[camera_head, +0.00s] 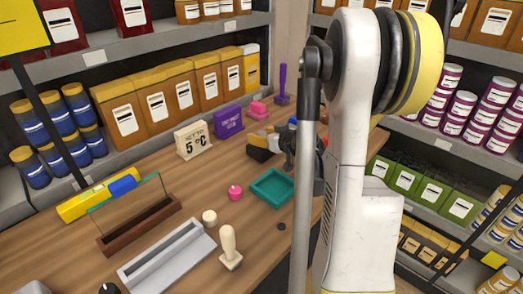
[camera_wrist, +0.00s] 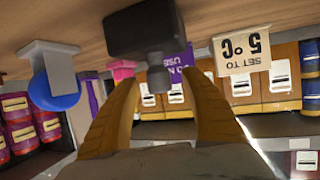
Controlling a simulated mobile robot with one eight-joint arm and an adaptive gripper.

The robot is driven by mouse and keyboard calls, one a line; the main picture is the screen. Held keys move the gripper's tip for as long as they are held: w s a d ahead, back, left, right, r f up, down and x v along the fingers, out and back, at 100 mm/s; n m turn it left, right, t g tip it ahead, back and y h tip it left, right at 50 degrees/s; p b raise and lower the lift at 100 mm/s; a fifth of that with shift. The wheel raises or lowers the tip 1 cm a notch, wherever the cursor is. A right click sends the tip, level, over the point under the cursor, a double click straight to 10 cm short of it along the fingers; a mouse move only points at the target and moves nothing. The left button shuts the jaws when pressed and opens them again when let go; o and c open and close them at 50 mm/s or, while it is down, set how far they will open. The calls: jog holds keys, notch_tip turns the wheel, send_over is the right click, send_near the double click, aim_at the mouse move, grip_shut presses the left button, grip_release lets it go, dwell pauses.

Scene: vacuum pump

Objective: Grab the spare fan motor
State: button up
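A black block with a short stepped shaft (camera_wrist: 142,28), which looks like the fan motor, sits on the wooden bench top in the wrist view. In the head view a dark block (camera_head: 261,154) by my fingers seems to be the same thing, partly hidden. My gripper (camera_wrist: 158,68) has its two tan fingers spread apart. The motor's body is just past the fingertips, and its shaft points back between them. I see no finger closed on it. In the head view my gripper (camera_head: 267,141) is low over the bench, partly covered by my arm.
A blue disc on a grey mount (camera_wrist: 54,80) stands beside the fingers. A purple sign (camera_head: 228,123), a "5°C" sign (camera_head: 194,140) and a pink block (camera_head: 258,110) stand behind. A teal tray (camera_head: 254,189) and pink knob (camera_head: 235,192) lie nearer. Stocked shelves line the back.

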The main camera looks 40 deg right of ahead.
grip_shut()
jog(key=shift+r, duration=0.15)
